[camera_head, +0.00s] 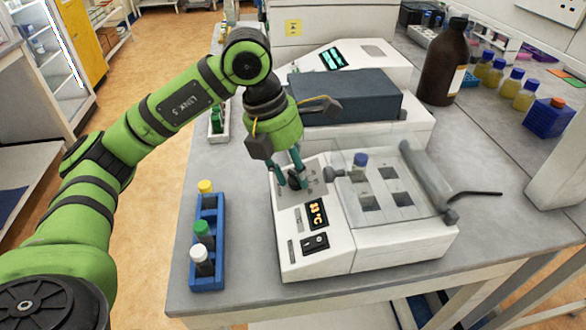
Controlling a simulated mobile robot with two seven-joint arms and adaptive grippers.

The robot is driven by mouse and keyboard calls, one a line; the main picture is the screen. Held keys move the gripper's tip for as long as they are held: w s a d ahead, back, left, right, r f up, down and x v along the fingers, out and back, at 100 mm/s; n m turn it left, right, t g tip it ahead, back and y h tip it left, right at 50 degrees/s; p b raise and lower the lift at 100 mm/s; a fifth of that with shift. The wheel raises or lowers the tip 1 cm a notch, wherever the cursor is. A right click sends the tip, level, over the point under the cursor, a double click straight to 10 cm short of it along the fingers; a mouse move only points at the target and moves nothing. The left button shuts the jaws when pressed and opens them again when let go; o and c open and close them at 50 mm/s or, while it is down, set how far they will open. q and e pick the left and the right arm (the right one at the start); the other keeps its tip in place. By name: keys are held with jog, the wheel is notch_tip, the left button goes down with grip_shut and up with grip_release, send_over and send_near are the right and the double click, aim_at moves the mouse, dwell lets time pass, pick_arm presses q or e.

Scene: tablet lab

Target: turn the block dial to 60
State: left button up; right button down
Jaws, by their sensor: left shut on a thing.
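The block heater (408,248) is a white unit on the grey bench, with a control panel on its left part. Its orange display (317,213) reads what looks like 33 °C. The dark dial (295,180) is on the panel above the display. My left gripper (292,182) points down onto the dial, and its teal fingers are shut on it from both sides. The fingers and their closeness hide part of the dial and its scale. My right gripper is not in view.
A blue rack (208,280) with capped tubes stands left of the heater. A blue-capped vial (359,167) sits in the heater's block, beside a raised clear lid (427,176). Behind are a grey-topped instrument (345,97) and a brown bottle (444,62).

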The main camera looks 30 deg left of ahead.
pick_arm(q)
jog(key=shift+s+f, duration=0.25)
jog(key=shift+f, duration=0.05)
jog(key=o, duration=1.1)
jog(key=shift+o, duration=0.2)
jog(key=shift+r, duration=0.15)
jog(key=shift+r, duration=0.2)
jog(key=v, duration=1.1)
jog(key=shift+a+r, duration=0.15)
jog(key=shift+r, duration=0.15)
